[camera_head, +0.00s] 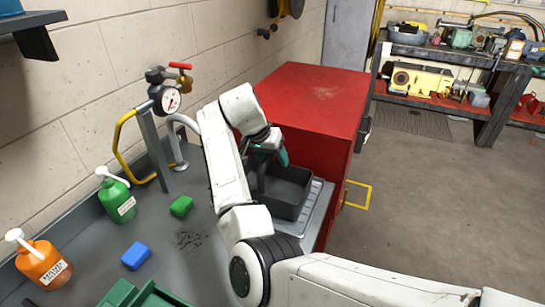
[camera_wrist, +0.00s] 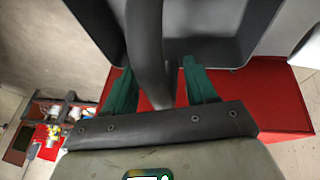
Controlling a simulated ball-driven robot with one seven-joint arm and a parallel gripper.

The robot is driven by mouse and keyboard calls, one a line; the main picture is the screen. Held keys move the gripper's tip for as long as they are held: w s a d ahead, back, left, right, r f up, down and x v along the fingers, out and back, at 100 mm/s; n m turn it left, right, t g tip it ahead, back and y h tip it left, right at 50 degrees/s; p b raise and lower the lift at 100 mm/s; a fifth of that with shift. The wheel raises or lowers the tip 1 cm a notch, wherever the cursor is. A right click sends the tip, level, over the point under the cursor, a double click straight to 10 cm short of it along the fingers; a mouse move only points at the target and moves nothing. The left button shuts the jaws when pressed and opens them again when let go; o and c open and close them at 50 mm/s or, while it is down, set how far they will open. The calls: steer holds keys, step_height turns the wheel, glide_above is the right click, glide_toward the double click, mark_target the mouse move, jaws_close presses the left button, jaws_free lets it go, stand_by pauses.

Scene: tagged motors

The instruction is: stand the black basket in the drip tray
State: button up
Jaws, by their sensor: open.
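The black basket (camera_head: 290,192) appears upright on the grey metal drip tray (camera_head: 318,207), at the end of the bench by the red cabinet. The tray's ribbed surface shows on the basket's right side; whether the basket's far and left edges lie inside the rim is hidden. My gripper (camera_head: 276,154) is above the basket, partly hidden by my arm. In the wrist view, my two green fingers (camera_wrist: 162,88) are apart, with the dark basket handle (camera_wrist: 146,45) passing between them. The basket's inside wall (camera_wrist: 225,30) shows behind.
A red cabinet (camera_head: 315,105) stands right behind the tray. On the bench are a green block (camera_head: 181,206), a blue block (camera_head: 136,256), a green pump bottle (camera_head: 118,198), an orange pump bottle (camera_head: 45,264) and a gauge with pipes (camera_head: 170,100). A green bin (camera_head: 140,295) is at the front.

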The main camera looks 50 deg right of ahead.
steer(key=b+v, duration=0.1)
steer(key=v, duration=1)
